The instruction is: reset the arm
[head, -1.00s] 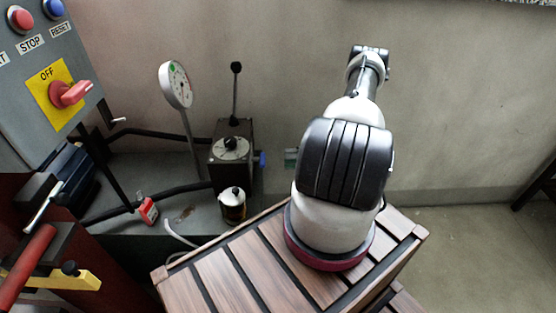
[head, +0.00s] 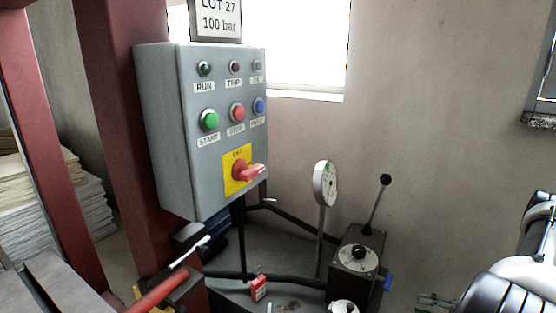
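Part of my arm (head: 512,284) shows at the lower right edge of the head view, as white and black rounded links. The rest of the arm is cut off by the frame. My gripper is not in view, so its state does not show. No cloth is visible.
A grey control box (head: 163,130) with buttons and a red rotary switch (head: 245,171) is fixed by a red column (head: 127,110). Stacked sheets (head: 45,210) lie at left.

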